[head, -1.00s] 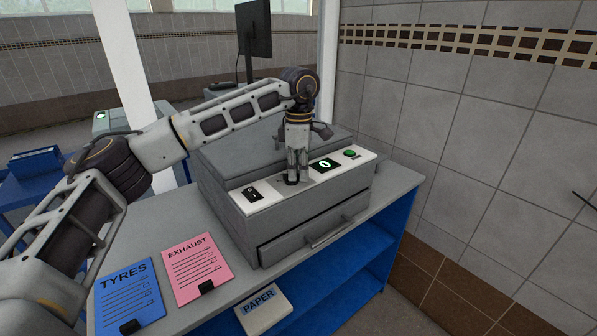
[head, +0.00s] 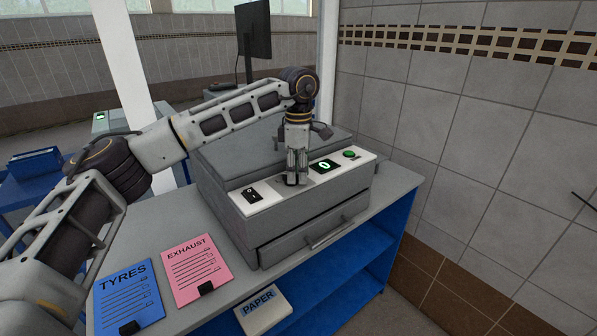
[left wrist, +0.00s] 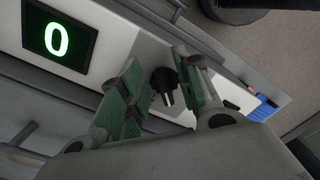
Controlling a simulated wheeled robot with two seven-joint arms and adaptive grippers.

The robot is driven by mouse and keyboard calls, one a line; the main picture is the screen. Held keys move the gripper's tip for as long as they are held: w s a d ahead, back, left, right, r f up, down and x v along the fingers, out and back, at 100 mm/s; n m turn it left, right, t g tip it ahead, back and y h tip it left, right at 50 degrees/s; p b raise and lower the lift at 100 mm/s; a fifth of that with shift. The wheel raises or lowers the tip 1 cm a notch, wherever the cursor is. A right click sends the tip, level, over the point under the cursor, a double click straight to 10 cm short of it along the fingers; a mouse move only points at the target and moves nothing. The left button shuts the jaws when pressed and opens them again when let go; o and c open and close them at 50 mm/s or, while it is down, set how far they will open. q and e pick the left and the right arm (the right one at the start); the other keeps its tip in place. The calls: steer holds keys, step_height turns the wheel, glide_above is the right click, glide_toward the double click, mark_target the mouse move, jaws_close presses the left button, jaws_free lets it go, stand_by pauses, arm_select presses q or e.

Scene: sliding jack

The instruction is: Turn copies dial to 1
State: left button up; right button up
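The copier (head: 225,200) is a grey box on a bench, with a white control strip on top. The black copies dial (left wrist: 164,84) shows in the left wrist view on the strip, beside a display (left wrist: 58,40) that reads a green 0. The display also shows in the head view (head: 325,166). My left gripper (head: 292,182) points down at the strip, left of the display. In the left wrist view its green-padded fingers (left wrist: 163,88) are apart, one on each side of the dial; contact is unclear. In the head view the gripper hides the dial. My right gripper is not in view.
A black switch (head: 251,194) and a green button (head: 350,154) sit on the strip's two ends. A drawer with a handle (head: 330,232) is below. Blue TYRES (head: 128,295) and pink EXHAUST (head: 196,268) sheets lie left; a PAPER pack (head: 262,308) is on the shelf. A tiled wall stands right.

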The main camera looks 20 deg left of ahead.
arm_select(q)
step_height(320, 180, up, 12)
stand_by(0.6)
steer(key=shift+f, duration=0.2)
